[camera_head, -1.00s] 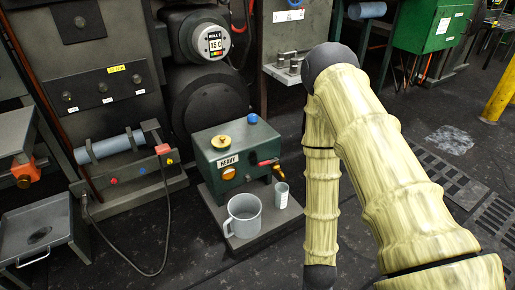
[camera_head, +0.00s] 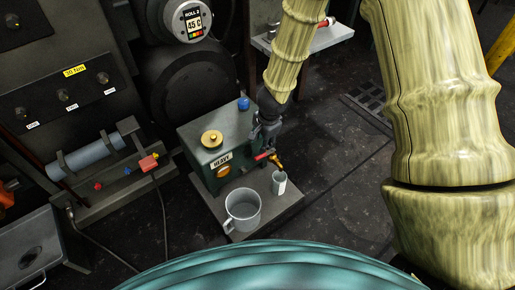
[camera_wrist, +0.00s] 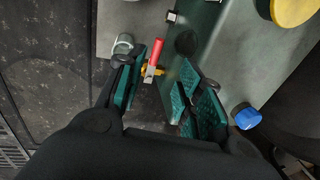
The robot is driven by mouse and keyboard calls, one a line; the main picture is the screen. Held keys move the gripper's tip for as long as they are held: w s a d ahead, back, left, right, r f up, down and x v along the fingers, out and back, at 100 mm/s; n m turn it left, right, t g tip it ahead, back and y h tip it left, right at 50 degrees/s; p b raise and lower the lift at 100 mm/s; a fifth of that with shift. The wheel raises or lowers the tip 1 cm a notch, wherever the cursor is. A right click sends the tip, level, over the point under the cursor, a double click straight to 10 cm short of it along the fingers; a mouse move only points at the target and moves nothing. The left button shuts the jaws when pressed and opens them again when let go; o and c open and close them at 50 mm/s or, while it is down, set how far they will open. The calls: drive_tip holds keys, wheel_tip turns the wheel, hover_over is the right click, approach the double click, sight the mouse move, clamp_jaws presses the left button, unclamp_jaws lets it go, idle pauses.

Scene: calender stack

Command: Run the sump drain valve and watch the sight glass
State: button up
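The green sump box (camera_head: 196,158), labelled HEAVY, stands on a low grey plinth. Its drain valve has a red lever (camera_head: 262,156) and a brass spout (camera_head: 280,165) at the right end. An orange round window (camera_head: 223,171), seemingly the sight glass, sits low on the front. My gripper (camera_wrist: 163,76) is open at the box's right end. In the wrist view the red lever (camera_wrist: 155,53) shows ahead, between the two green-padded fingers and apart from them. A small cup (camera_head: 279,184) stands below the spout. I cannot tell whether the valve is open.
A grey mug (camera_head: 242,212) stands on the plinth (camera_head: 280,209) in front of the box. A brass cap (camera_head: 212,139) and a blue knob (camera_head: 243,104) top the box. The roll gauge (camera_head: 190,22) is behind.

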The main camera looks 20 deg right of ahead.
sight(260, 156)
drive_tip(key=f+b, duration=0.2)
drive_tip(key=f, duration=0.1)
drive_tip(key=w+f+b, duration=0.1)
drive_tip(key=f, duration=0.3)
drive_tip(key=f+b, duration=0.2)
drive_tip(key=f, duration=0.1)
drive_tip(key=shift+w+a+f+b, duration=0.1)
drive_tip(key=shift+w+f+b, duration=0.05)
drive_tip(key=shift+w+b, duration=0.15)
